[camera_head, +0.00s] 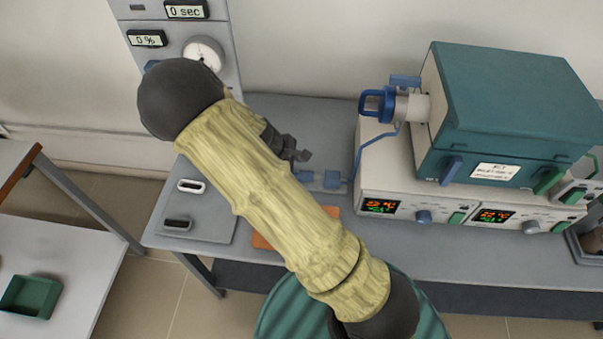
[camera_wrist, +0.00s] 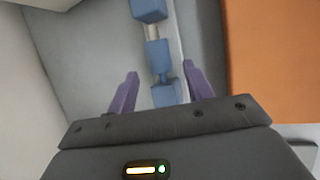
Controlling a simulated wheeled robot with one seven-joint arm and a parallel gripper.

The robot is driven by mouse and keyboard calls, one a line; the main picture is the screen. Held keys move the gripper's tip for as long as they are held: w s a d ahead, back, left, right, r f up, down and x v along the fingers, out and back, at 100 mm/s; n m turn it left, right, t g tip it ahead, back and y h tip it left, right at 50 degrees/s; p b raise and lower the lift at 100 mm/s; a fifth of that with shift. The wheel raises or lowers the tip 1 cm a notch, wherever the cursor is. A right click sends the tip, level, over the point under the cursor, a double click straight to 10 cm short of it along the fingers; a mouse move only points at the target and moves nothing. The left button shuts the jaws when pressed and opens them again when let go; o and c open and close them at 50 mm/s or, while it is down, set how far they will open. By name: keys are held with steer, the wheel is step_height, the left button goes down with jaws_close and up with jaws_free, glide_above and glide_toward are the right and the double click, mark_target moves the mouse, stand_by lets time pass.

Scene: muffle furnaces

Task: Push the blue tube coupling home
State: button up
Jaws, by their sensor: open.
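Blue coupling blocks (camera_wrist: 158,53) lie in a row in the wrist view, along a pale strip. A pale piece shows between the far and middle blocks, and a narrow grey neck between the middle and near ones. In the head view two blue blocks (camera_head: 332,183) show on the bench, left of the furnace. I cannot tell which block is the moving coupling or whether it is seated. My gripper (camera_wrist: 163,85) is open, its purple fingers either side of the row near the closest block (camera_wrist: 165,95). In the head view my gripper (camera_head: 300,156) is partly hidden by my arm.
A teal furnace (camera_head: 510,110) with a blue-handled side fitting (camera_head: 375,104) stands right. A blue line (camera_head: 357,155) runs down from it. An orange mat (camera_wrist: 275,60) lies right of my fingers. A gauge panel (camera_head: 203,50) stands behind; a grey plate (camera_head: 215,222) lies left.

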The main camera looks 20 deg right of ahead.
mark_target(302, 174)
steer(key=shift+x, duration=1.95)
jaws_close()
